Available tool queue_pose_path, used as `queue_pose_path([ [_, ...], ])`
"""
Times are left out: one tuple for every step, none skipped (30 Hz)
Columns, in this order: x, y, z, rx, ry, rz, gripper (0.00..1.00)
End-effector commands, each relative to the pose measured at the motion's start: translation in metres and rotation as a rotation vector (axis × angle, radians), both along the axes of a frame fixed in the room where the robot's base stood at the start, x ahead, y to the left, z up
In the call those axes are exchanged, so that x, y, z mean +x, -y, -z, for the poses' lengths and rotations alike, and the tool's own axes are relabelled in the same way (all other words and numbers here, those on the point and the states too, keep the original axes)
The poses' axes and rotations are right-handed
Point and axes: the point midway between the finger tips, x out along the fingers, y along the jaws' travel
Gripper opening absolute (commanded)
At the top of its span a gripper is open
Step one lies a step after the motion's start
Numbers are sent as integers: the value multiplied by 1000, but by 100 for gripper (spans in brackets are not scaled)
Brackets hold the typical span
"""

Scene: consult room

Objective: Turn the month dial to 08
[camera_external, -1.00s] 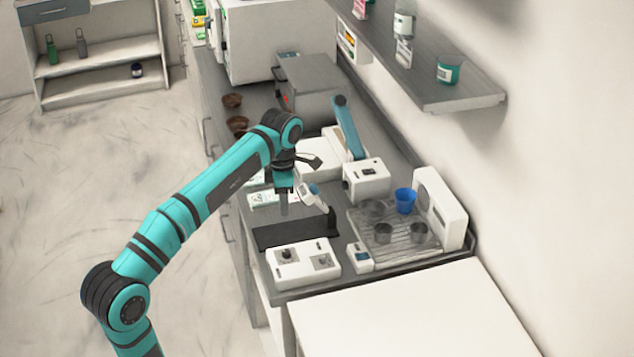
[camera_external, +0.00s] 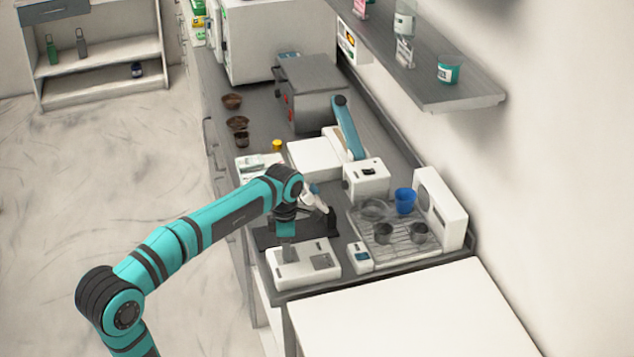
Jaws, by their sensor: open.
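A low white box (camera_external: 304,278) stands near the front end of the grey counter. A dark square fitting (camera_external: 322,262) shows on the right of its top. No month digits can be read from this view.
A small white device (camera_external: 359,256) stands right of the box, beside a wire rack (camera_external: 400,248) with several cups. A dark tray (camera_external: 265,238) lies behind the box. A white cube-shaped device (camera_external: 366,180) stands farther back. A bare white table top (camera_external: 410,315) lies in front.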

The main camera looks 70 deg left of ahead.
Motion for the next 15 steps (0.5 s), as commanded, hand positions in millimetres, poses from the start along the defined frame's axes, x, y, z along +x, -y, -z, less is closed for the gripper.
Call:
queue_pose_path([
  [0,0,3,0,0,0,43],
  [0,0,4,0,0,0,43],
  [0,0,5,0,0,0,43],
  [0,0,6,0,0,0,43],
  [0,0,6,0,0,0,43],
  [0,0,7,0,0,0,43],
  [0,0,7,0,0,0,43],
  [0,0,7,0,0,0,43],
  [0,0,7,0,0,0,43],
  [0,0,7,0,0,0,43],
  [0,0,7,0,0,0,43],
  [0,0,7,0,0,0,43],
  [0,0,7,0,0,0,37],
  [0,0,7,0,0,0,31],
  [0,0,7,0,0,0,23],
])
